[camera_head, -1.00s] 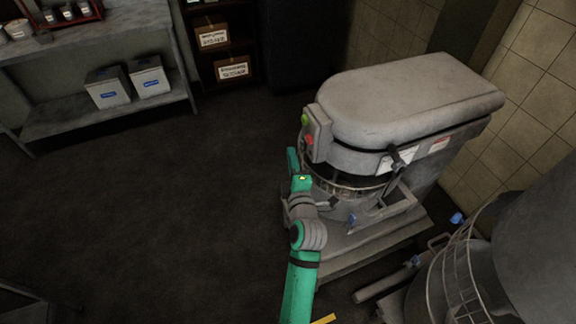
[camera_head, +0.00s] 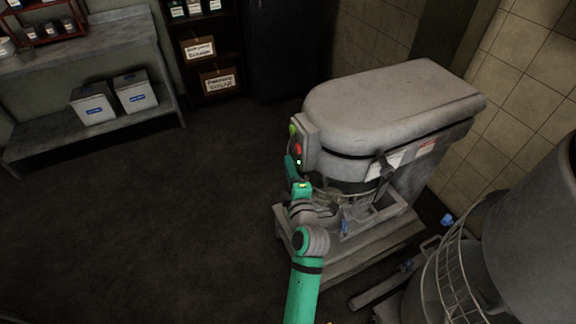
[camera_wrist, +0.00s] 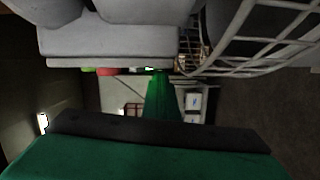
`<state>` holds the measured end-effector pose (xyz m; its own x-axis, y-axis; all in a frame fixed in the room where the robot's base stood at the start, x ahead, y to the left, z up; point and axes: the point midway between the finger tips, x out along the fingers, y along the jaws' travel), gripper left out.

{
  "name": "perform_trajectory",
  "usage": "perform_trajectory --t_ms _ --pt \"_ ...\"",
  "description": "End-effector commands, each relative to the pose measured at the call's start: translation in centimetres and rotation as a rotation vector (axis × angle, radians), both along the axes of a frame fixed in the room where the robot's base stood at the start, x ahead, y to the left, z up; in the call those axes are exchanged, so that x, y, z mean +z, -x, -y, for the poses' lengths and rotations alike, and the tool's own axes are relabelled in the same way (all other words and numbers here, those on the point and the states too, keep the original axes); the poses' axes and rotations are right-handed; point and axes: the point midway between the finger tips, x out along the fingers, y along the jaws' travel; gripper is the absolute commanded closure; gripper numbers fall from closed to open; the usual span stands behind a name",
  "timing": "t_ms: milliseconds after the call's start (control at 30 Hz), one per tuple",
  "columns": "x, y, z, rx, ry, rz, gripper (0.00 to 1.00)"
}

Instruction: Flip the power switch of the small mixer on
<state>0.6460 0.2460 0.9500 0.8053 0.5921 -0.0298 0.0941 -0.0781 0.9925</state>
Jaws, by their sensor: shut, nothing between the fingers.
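The small mixer (camera_head: 390,100) is a grey machine with a rounded top, standing at centre right. Its control box (camera_head: 308,140) is on the left front and carries a green button (camera_head: 293,129) and a red button (camera_head: 298,148) below it. A small bright greenish spot (camera_head: 298,162) shows under the red button. My green gripper (camera_head: 291,167) is shut and empty, with its tip at the lower part of the box; I cannot tell whether it touches. In the wrist view, my gripper (camera_wrist: 160,95) reaches to the box's edge, beside the red button (camera_wrist: 108,71).
A larger grey machine with a wire guard (camera_head: 455,280) stands at the lower right. The mixer's wire bowl guard and base (camera_head: 350,245) lie below the control box. A metal shelf table (camera_head: 90,130) with two boxes is at the back left. The floor at left is clear.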

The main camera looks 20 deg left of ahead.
Motion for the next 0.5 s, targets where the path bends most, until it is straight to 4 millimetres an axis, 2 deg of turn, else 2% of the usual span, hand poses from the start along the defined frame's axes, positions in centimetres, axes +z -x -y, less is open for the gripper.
perform_trajectory --t_ms 167,333,500 --pt "-0.2 0.6 -0.6 -0.005 0.0 0.0 1.0" --pt "-0.6 2.6 -3.0 0.007 0.001 0.0 1.0" --pt "-0.8 5.5 -1.0 0.011 0.0 -0.002 1.0"
